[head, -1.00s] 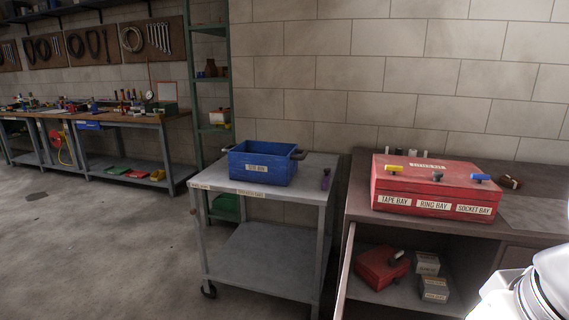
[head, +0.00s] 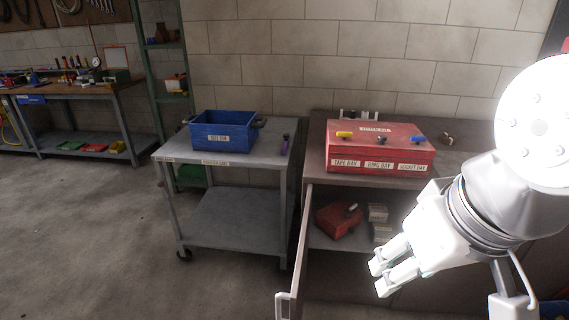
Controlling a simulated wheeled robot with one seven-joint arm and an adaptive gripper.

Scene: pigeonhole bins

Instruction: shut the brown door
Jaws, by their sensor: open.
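The brown door (head: 299,245) belongs to the brown cabinet under the red box. It stands open, swung out toward me, and I see it nearly edge-on. Its pale handle (head: 282,306) is at the bottom of the head view, near the door's free edge. My gripper (head: 377,278) is to the right of the door, in front of the cabinet opening. It is open with nothing between its fingers, and it appears apart from the door.
Inside the cabinet are a red case (head: 338,221) and small grey boxes (head: 378,212). A red labelled box (head: 380,147) sits on top. A grey cart (head: 235,160) with a blue bin (head: 222,132) stands left of the door. The floor at front left is clear.

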